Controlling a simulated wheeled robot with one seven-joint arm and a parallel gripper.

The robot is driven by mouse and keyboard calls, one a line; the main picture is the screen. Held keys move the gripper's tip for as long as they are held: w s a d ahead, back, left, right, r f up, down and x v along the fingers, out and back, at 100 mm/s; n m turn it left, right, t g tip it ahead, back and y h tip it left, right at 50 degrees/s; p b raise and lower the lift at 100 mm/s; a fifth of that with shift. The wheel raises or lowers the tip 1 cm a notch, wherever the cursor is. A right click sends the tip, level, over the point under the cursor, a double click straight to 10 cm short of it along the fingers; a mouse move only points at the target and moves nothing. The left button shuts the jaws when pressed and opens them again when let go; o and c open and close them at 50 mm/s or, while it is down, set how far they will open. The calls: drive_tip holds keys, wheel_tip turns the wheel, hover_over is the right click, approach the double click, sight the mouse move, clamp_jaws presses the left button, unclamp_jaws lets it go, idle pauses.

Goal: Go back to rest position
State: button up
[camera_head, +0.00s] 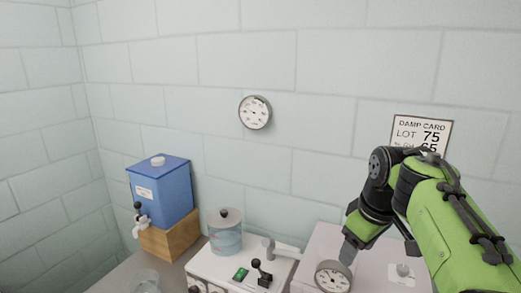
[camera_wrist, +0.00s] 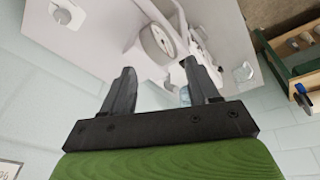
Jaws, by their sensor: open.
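My gripper (camera_head: 347,255) is at the lower right in the head view, pointing down. Its grey fingertips are just above, or overlap in the picture, a round dial (camera_head: 333,277) on a white machine (camera_head: 318,243). In the wrist view my gripper (camera_wrist: 159,68) shows two dark fingers spread apart with nothing held between them. Beyond the fingertips is a round white part (camera_wrist: 157,42) on the white machine. I cannot tell the exact gap between fingers and machine. My green and black arm is bent, coming in from the right.
A blue tank (camera_head: 162,190) with a tap stands on a wooden block (camera_head: 170,236) at left. A lidded jar (camera_head: 225,236) sits on a white unit (camera_head: 222,266) with a lever (camera_head: 261,271). A wall gauge (camera_head: 255,113) and a card (camera_head: 421,133) hang behind.

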drive_tip(key=s+a+f+m+t+b, duration=0.1)
drive_tip(key=s+a+f+m+b, duration=0.1)
drive_tip(key=s+f, duration=0.4)
drive_tip(key=s+a+f+m+t+b, duration=0.1)
drive_tip(key=s+f+m, duration=0.3)
drive_tip(key=s, duration=1.3)
drive_tip(key=shift+s+a+f+m+t+h+b, duration=0.15)
drive_tip(key=shift+a+f+m+t+h+b, duration=0.25)
drive_tip(key=shift+a+f, duration=0.5)
